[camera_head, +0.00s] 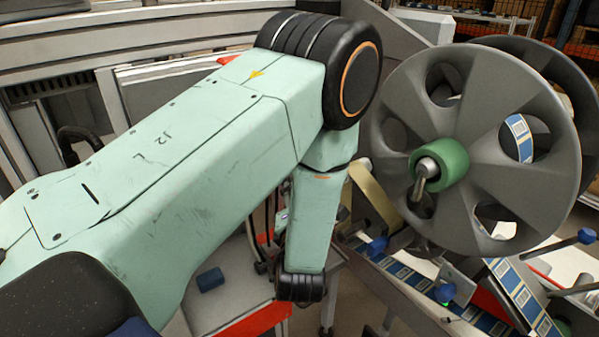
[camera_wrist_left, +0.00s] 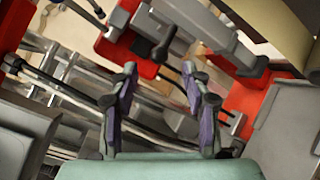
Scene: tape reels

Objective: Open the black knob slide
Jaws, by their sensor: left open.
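In the left wrist view my left gripper (camera_wrist_left: 160,82) is open, its two purple-padded fingers apart with nothing between them. Beyond the fingertips is a grey slide mechanism (camera_wrist_left: 188,27) on a red block, with a small black knob-like part (camera_wrist_left: 160,51) close to the gap between the fingers. I cannot tell for certain that this is the black knob slide. No contact between fingers and mechanism is clear. In the head view my left arm hides the gripper and most of the area behind it. My right gripper is not in view.
In the head view a large grey reel (camera_head: 510,115) with a green hub (camera_head: 452,160) stands to the right. A tape with blue labels (camera_head: 395,270) runs below it. Blue knobs (camera_head: 585,236) stick out nearby. In the wrist view metal rods (camera_wrist_left: 65,85) lie left of the fingers.

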